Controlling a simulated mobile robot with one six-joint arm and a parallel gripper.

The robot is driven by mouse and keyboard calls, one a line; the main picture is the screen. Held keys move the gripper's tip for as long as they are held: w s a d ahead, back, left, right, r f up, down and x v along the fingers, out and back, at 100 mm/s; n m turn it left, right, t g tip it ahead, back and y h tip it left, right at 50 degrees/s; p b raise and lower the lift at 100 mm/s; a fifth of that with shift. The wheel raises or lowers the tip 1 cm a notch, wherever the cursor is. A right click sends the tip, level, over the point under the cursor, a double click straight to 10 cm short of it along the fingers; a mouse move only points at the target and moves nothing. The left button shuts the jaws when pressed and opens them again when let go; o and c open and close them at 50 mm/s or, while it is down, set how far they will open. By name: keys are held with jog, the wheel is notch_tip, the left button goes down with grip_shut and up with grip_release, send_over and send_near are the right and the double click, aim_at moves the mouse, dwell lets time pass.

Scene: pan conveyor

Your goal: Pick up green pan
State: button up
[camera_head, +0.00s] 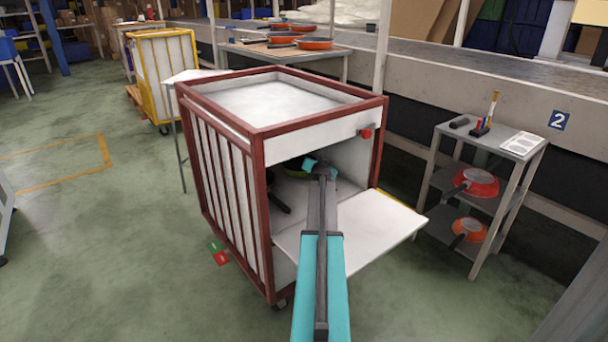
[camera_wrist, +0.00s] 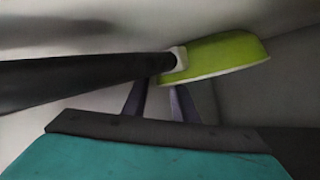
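The green pan (camera_head: 297,174) is inside the red-framed cart (camera_head: 262,220), mostly hidden in the head view by my arm and the cart's top. In the wrist view the green pan (camera_wrist: 222,54) has a pale collar and a long black handle (camera_wrist: 90,78) running to the left. My gripper (camera_head: 312,166) reaches through the cart's open front. In the wrist view my gripper (camera_wrist: 160,92) has its two dark fingers apart, with a gap between them. Their tips meet the line of the handle and are hidden there; I cannot tell whether they touch it.
The cart's white front flap (camera_head: 375,230) is lowered under my arm, and its walls are close around the gripper. A grey shelf rack (camera_head: 515,160) with two orange-red pans (camera_head: 478,182) stands at the right.

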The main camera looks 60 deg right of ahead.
dwell(0.4)
grip_shut()
jog(key=shift+r, duration=0.15)
